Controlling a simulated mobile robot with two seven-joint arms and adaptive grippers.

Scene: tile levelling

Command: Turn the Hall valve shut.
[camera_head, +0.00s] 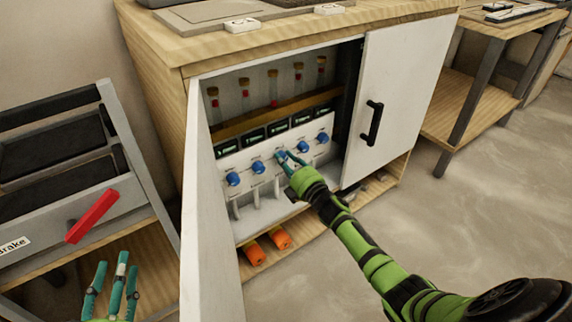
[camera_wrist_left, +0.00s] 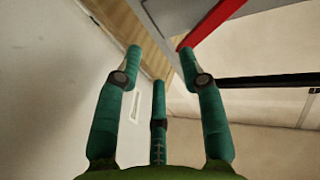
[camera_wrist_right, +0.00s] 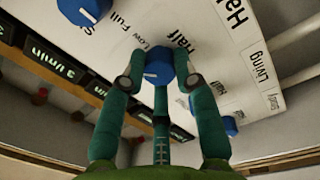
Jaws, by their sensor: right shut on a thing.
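A row of blue valve knobs runs across the white panel inside the open cabinet. My right gripper (camera_head: 290,162) is shut on the middle knob (camera_wrist_right: 158,70), with its fingers around it.
The open left cabinet door (camera_head: 212,220) stands between my grippers; the right door (camera_head: 405,95) is closed. Neighbouring knobs (camera_head: 303,146) sit close on both sides. A drawer unit with a red handle (camera_head: 92,216) stands left. Orange cylinders (camera_head: 281,238) lie below the panel.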

